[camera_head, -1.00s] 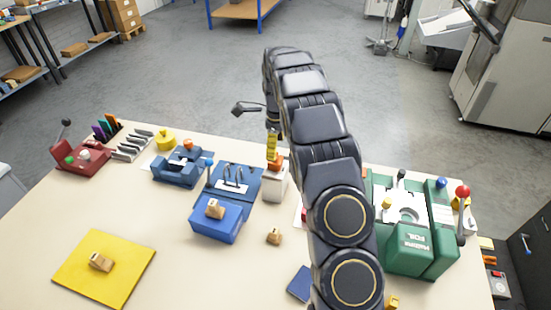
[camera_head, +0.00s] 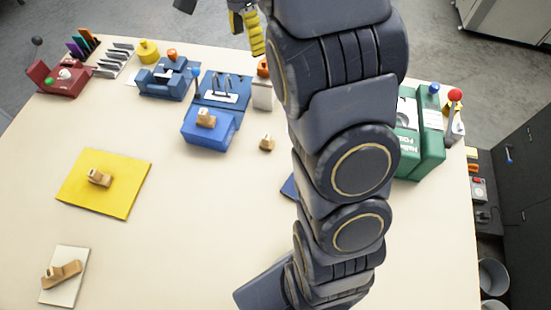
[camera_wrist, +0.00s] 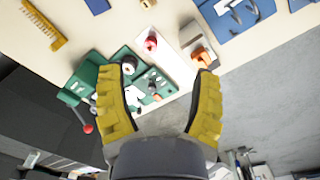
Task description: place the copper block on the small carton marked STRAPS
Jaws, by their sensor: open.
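My gripper (camera_head: 247,38) is at the top of the head view, raised above the table's far edge, partly cut off and hidden by my arm. In the wrist view its two yellow fingers (camera_wrist: 168,72) are spread apart with nothing between them. A small white box (camera_head: 262,95) stands at the far side of the table beside the blue press, with an orange piece (camera_head: 262,68) at its top. A similar white box (camera_wrist: 190,34) with an orange-brown piece (camera_wrist: 203,57) shows in the wrist view. No STRAPS lettering is readable, and I cannot tell which thing is the copper block.
Wooden-handled stamps stand on a blue box (camera_head: 207,137), on the table (camera_head: 267,143), on a yellow mat (camera_head: 128,193) and on a white card (camera_head: 62,290). A green machine (camera_head: 430,140) stands at right.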

